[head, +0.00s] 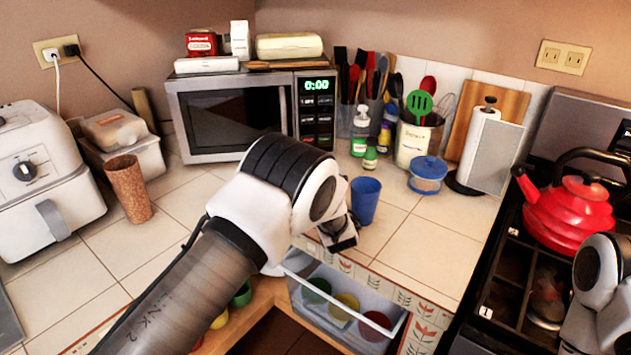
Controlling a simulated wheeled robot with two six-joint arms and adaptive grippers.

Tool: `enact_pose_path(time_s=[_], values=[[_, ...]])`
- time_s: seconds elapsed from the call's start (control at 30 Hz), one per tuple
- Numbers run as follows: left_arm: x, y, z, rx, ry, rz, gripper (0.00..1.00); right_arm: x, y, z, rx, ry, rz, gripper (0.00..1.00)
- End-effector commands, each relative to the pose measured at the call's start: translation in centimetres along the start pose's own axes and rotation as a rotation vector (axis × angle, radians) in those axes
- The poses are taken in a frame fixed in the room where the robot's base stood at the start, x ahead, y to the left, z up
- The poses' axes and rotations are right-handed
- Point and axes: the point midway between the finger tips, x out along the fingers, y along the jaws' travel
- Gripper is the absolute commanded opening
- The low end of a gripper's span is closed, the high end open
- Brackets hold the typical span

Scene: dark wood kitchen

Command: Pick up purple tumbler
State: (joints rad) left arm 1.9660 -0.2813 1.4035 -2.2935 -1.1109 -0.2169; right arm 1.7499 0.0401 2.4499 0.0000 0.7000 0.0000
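A blue to violet-blue tumbler (365,200) stands upright on the tiled counter near its front edge. It is the closest match I see to a purple tumbler. My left gripper (342,236) is just left of and in front of the tumbler, mostly hidden behind my own wrist. I cannot tell whether its fingers are apart or touch the tumbler. My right arm shows only at the lower right edge, over the stove, and its gripper is out of view.
A brown speckled tumbler (128,188) stands by the white air fryer (45,185). A microwave (250,115) is behind my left arm. Below the counter edge is an open bin (300,318) with coloured cups. A red kettle (568,210) is on the stove.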

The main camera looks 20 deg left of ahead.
Motion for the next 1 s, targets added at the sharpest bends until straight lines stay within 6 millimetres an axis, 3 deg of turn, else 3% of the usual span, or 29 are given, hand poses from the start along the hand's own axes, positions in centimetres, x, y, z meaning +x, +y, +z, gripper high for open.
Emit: enact_pose_path(time_s=[0.33, 0.6, 0.63, 0.77, 0.8, 1.0], values=[[5.4, 0.1, 0.1, 0.000, 0.001, 0.003, 0.95, -1.3, 0.0, 0.0, 0.000, 0.000, 0.000, 0.36], [6.3, 0.1, -0.1, 0.003, 0.002, 0.001, 0.95, -1.3, 0.0, 0.0, 0.000, 0.000, 0.000, 0.36], [6.3, 0.1, -0.1, 0.003, 0.002, 0.001, 0.92, -1.3, 0.0, 0.0, 0.000, 0.000, 0.000, 0.36], [6.3, 0.1, -0.1, 0.002, 0.002, 0.001, 0.46, -1.3, 0.0, 0.0, 0.000, 0.000, 0.000, 0.36], [6.3, 0.1, -0.1, 0.002, 0.002, 0.001, 0.40, -1.3, 0.0, 0.0, 0.000, 0.000, 0.000, 0.36], [6.2, 0.1, -0.1, 0.002, 0.002, 0.001, 0.40, -1.3, 0.0, 0.0, 0.000, 0.000, 0.000, 0.36]])
